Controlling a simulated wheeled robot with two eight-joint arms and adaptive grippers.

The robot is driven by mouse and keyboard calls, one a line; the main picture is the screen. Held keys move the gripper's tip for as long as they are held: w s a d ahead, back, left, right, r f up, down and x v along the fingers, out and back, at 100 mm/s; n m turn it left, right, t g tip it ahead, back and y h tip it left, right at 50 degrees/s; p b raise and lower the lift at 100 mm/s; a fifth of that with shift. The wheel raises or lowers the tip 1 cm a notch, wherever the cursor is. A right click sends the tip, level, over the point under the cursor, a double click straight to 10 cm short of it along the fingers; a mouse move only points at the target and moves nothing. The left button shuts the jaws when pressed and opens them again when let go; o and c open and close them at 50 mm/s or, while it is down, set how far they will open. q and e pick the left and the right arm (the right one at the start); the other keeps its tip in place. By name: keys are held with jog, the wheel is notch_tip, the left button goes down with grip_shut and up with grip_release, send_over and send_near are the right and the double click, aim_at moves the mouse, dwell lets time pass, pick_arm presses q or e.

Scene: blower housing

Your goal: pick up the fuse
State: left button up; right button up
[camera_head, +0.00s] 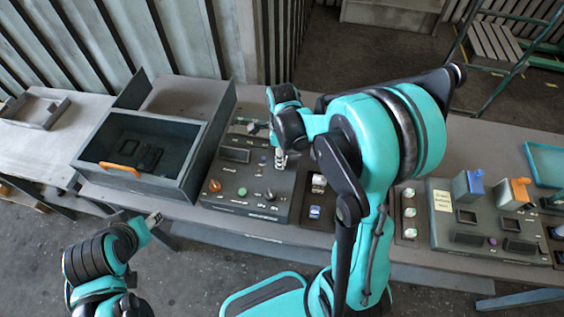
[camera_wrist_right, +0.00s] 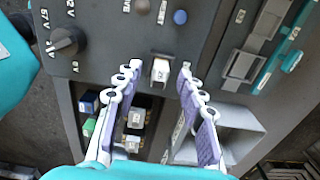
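The control panel (camera_head: 245,185) lies on the bench, with knobs, buttons and a small display. My right gripper (camera_wrist_right: 158,76) is open over this panel, its two fingers spread. In the head view the right gripper (camera_head: 281,160) points down at the panel's right part. A small white block (camera_wrist_right: 160,71) stands between the fingertips in the wrist view, apart from both; it may be a fuse.
An open grey box (camera_head: 185,185) with an orange handle (camera_head: 120,167) stands left of the panel. A second panel (camera_head: 470,240) with blue and orange levers is at right. A black knob (camera_wrist_right: 66,41) and a blue button (camera_wrist_right: 180,17) lie near the right gripper.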

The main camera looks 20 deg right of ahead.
grip_shut()
jog(key=shift+r, duration=0.15)
